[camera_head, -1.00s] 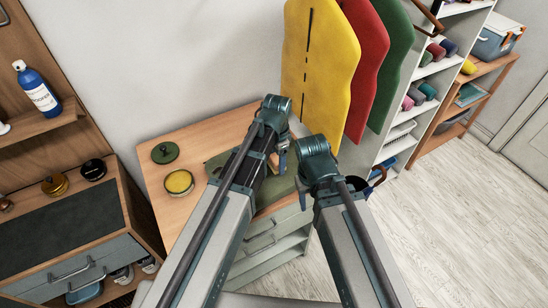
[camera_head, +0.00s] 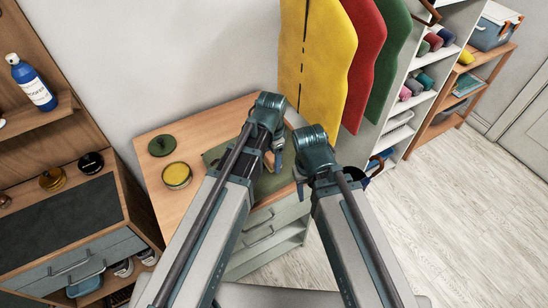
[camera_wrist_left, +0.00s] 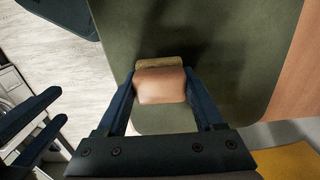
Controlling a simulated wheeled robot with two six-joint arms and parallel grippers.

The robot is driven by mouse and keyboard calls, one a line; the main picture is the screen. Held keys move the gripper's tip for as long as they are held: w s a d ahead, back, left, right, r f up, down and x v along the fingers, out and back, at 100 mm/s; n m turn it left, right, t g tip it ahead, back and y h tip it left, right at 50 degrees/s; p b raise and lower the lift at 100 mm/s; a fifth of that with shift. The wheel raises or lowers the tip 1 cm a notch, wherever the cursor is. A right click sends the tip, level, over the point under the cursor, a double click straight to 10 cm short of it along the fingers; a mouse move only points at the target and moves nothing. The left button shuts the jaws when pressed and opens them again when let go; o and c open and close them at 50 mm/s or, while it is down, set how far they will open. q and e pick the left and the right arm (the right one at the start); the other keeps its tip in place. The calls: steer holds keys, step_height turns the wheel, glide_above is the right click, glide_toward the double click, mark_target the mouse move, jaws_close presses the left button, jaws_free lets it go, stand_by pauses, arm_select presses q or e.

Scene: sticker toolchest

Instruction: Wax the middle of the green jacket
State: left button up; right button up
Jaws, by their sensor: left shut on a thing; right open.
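A flat dark green piece (camera_head: 215,157) with rounded corners, perhaps the green jacket, lies on the wooden cabinet top, partly hidden by my arms. It fills much of the left wrist view (camera_wrist_left: 230,45). My left gripper (camera_head: 275,160) is shut on a small wooden block (camera_wrist_left: 160,86) with a tan pad (camera_wrist_left: 158,63) at its far side. The block is over the green piece; I cannot tell if it touches. My right gripper (camera_wrist_left: 35,125) is open, to the left in the wrist view. An open tin of yellow wax (camera_head: 177,174) stands on the cabinet top, beside its green lid (camera_head: 162,146).
Yellow (camera_head: 318,50), red (camera_head: 365,65) and green (camera_head: 390,70) jacket shapes hang behind the cabinet (camera_head: 210,127). A drawer unit (camera_head: 65,215) with dark top stands left, a blue bottle (camera_head: 34,84) above it. White shelves (camera_head: 425,100) stand right. The floor at right is clear.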

arm_select(q)
steer(key=shift+w+a+f, duration=0.1)
steer(key=shift+w+a, duration=1.05)
steer(key=shift+w, duration=0.3)
steer(key=shift+w+a, duration=1.2)
steer(key=shift+w, duration=0.3)
steer(key=shift+w+a, duration=0.6)
steer(key=shift+w, duration=0.15)
steer(key=shift+w+a, duration=0.55)
steer(key=shift+w, duration=0.2)
step_height(320, 180, up, 6)
steer(key=p, duration=0.5)
steer(key=shift+p, duration=0.4)
